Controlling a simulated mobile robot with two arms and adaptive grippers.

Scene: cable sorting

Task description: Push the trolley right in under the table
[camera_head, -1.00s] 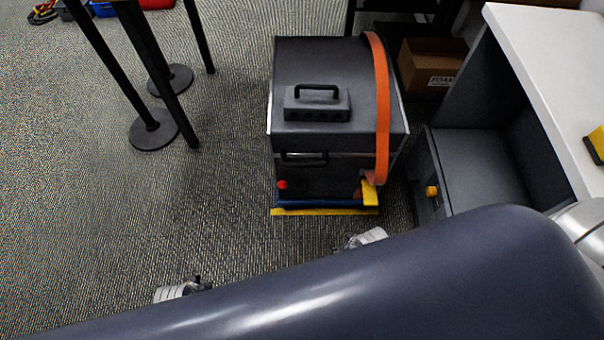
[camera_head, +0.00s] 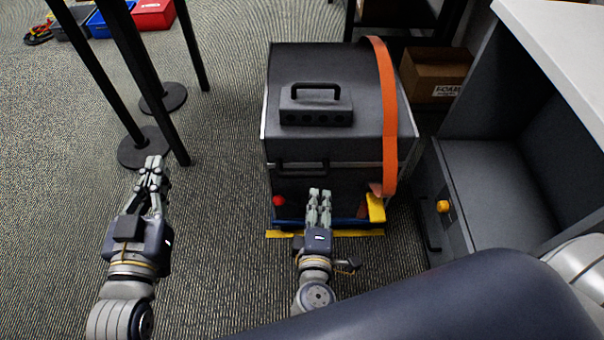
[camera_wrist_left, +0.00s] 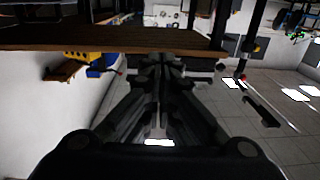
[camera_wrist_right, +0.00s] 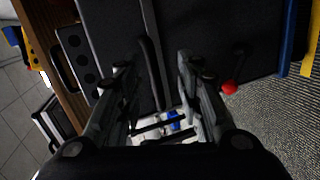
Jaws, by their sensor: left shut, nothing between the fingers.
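The trolley (camera_head: 283,143) is a dark box on a low blue and yellow base, with an orange strap over its right side. A black carry box with a handle (camera_head: 318,105) sits on its top. My right gripper (camera_head: 319,194) is open in front of the trolley's near face. In the right wrist view a black bar handle (camera_wrist_right: 150,65) shows between its spread fingers, which do not close on it. I cannot tell whether they touch the trolley. My left gripper (camera_head: 153,163) is shut and empty, out to the left of the trolley.
Black posts on round bases (camera_head: 145,147) stand near my left gripper. A white-topped desk with a grey cabinet (camera_head: 485,180) is close on the trolley's right. A cardboard box (camera_head: 432,82) and a dark frame (camera_head: 400,18) are behind it. Carpet between posts and trolley is clear.

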